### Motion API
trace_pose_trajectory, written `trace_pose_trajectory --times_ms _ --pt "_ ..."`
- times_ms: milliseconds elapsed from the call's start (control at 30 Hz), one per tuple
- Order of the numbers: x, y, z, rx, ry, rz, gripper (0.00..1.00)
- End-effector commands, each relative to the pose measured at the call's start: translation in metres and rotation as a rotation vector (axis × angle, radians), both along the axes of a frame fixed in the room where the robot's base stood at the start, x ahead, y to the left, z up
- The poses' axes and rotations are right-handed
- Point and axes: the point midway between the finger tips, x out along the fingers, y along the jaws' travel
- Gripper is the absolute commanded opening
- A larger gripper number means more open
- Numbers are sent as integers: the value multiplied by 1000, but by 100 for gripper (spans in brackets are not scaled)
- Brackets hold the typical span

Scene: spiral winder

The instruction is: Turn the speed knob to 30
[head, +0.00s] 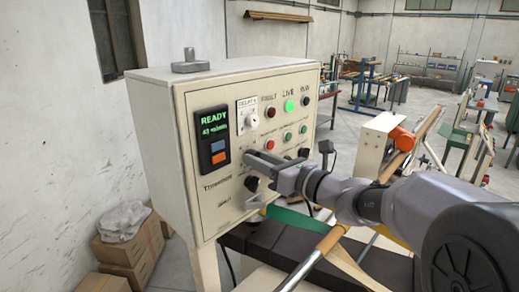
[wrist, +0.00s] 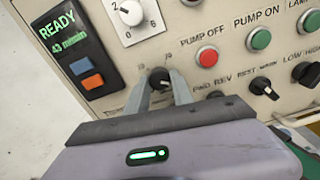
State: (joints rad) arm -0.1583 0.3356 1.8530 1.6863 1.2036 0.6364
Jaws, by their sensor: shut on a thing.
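The speed knob (wrist: 159,78) is a small black round knob with a light pointer mark, on the cream control panel (head: 222,112). In the wrist view it sits between the fingertips of my gripper (wrist: 161,88), which is shut on it. Scale figures around it are small and partly hidden by the fingers. In the head view my gripper (head: 254,163) reaches the panel from the right and hides the knob. The dark display (head: 213,124) reads READY and 43 m/min in green; it also shows in the wrist view (wrist: 64,35).
A white dial (wrist: 130,14) is just above my fingers. A red PUMP OFF button (wrist: 207,56) and more black knobs (wrist: 263,85) are close on the right. Blue and orange buttons (head: 218,152) lie left. Cardboard boxes (head: 130,255) stand on the floor.

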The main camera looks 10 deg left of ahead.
Motion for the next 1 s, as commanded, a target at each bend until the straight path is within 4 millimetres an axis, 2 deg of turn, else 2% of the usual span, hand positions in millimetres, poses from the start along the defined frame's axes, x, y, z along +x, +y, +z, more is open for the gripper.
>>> trace_pose_trajectory --times_ms 400,967,1000 --pt "0 0 1 93 158 0 0" --pt "0 0 0 108 184 0 0" --pt "0 0 0 108 183 0 30"
